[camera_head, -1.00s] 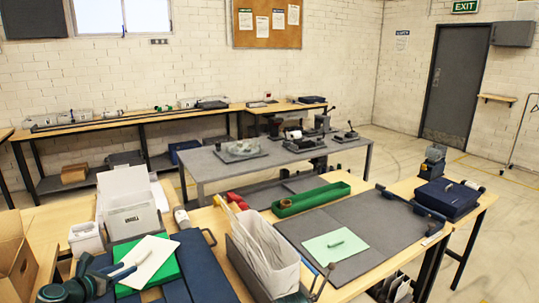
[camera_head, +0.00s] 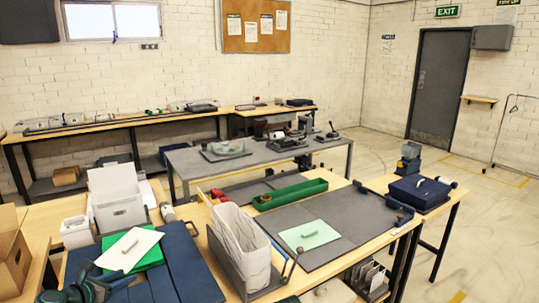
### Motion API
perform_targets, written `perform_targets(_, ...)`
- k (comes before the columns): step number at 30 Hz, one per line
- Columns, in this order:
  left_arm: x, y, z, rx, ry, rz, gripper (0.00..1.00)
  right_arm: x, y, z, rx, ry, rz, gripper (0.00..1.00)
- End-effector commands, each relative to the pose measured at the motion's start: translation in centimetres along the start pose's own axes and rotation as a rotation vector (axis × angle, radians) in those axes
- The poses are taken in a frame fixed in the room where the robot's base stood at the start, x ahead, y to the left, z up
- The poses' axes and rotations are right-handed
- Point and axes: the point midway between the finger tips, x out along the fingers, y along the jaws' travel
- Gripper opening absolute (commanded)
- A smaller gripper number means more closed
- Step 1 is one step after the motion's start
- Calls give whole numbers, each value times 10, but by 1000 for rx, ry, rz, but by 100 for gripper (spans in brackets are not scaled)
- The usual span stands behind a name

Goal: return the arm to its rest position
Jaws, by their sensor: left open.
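My left gripper (camera_head: 112,280), dark with teal parts, shows at the lower left over dark blue folded cloth (camera_head: 195,265). It is open and I see nothing held in it. A white sheet or card (camera_head: 128,250) lies on a green piece (camera_head: 152,258) just beyond it. The lower part of my left arm is cut off by the bottom edge. My right gripper is not in view.
A grey holder with white bags (camera_head: 240,245) stands right of the blue cloth. A grey mat (camera_head: 340,225) bears a light green sheet (camera_head: 309,235). A white bin (camera_head: 118,200) and a cardboard box (camera_head: 12,255) stand at left. Open floor (camera_head: 490,230) lies at right.

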Motion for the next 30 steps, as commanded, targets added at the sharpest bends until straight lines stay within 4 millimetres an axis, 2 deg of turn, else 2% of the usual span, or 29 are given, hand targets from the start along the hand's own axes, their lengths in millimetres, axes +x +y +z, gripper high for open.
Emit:
perform_targets(8, 19, -45, 3, 199, 68, -99, 48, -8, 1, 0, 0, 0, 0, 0)
perform_targets(14, 36, -100, 3, 451, 137, -230, 48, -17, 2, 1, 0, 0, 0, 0)
perform_targets(20, 48, -179, -3, 833, 208, -442, 48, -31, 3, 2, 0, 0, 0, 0)
perform_targets(23, 47, -228, -9, 1096, 235, -599, 48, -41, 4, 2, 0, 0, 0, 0)
perform_targets(26, 39, -276, -16, 1380, 244, -777, 48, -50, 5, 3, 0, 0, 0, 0)
perform_targets(30, 18, -334, -28, 1797, 222, -1061, 48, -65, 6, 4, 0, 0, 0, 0)
